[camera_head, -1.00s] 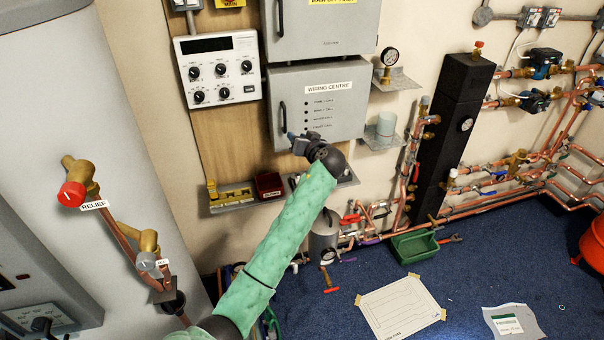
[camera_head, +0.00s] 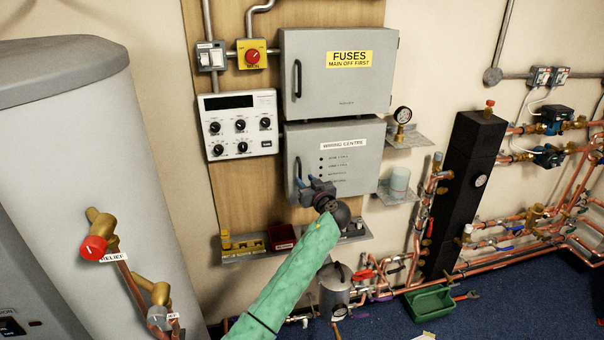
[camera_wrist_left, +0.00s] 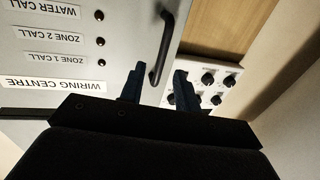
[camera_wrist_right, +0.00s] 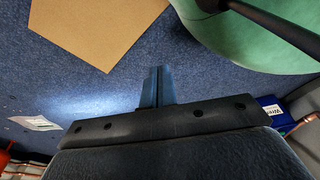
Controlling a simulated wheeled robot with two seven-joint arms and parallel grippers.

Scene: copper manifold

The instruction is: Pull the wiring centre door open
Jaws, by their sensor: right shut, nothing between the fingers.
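The wiring centre (camera_head: 350,165) is a grey box with a labelled front door, which looks closed. Its dark vertical bar handle (camera_head: 297,170) is at the door's left side. My left gripper (camera_head: 306,184) is in front of the handle's lower part. In the left wrist view, its two blue fingers (camera_wrist_left: 157,88) are apart, and the handle (camera_wrist_left: 164,45) reaches down to the gap between them. Whether the fingers touch it cannot be told. My right gripper (camera_wrist_right: 157,88) is shut and empty, over the blue carpet.
The grey fuses box (camera_head: 335,75) is directly above the wiring centre. A white control panel (camera_head: 238,125) is to the left. A shelf (camera_head: 255,257) with small items runs below. A pressure gauge (camera_head: 402,115) on a bracket and copper pipework stand to the right.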

